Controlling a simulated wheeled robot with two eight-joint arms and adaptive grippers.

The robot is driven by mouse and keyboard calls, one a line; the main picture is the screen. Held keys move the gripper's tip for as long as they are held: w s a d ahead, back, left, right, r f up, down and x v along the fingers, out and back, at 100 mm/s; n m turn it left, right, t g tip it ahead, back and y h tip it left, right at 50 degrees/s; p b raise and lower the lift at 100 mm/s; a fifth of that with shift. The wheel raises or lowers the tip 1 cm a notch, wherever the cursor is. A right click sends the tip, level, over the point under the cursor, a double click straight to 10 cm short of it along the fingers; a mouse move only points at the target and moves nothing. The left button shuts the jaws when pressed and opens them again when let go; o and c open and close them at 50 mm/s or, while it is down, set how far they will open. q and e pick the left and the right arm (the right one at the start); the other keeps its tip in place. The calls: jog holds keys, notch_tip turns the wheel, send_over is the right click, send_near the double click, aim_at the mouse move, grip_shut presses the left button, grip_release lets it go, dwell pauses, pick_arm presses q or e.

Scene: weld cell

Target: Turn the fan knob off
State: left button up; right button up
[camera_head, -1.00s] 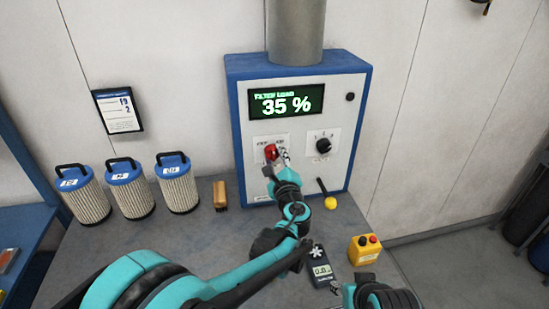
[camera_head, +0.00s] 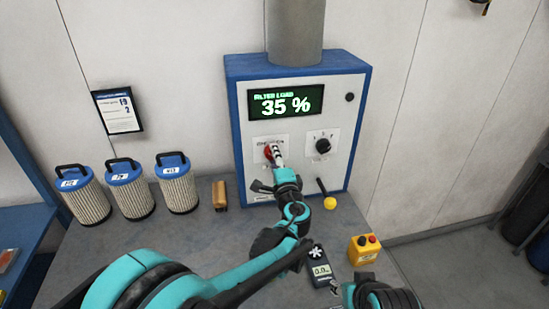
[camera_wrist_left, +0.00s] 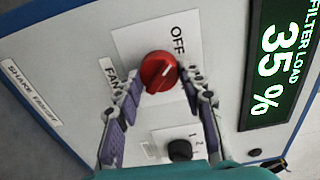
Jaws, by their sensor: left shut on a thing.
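The red fan knob (camera_head: 268,152) is on the lower left of the control box's front.
The control box (camera_head: 236,120) shows 35 % on its display (camera_head: 286,102). A black knob (camera_head: 323,146) sits right of the fan knob. A yellow ball-ended lever (camera_head: 329,202), a yellow button box (camera_head: 363,250) and a handheld meter (camera_head: 320,268) are nearby. Several filters (camera_head: 130,192) stand left.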

dwell(0.4)
pick_arm(q)
jog(key=o, duration=1.2)
jog(key=shift+s, duration=0.1)
jog(key=s, duration=0.4)
jog(key=s+d, duration=0.1)
jog(key=s, duration=0.2)
jog(key=s+d, duration=0.1)
jog(key=s, duration=0.3)
jog(key=shift+s+d, duration=0.15)
jog(key=shift+s, duration=0.15)
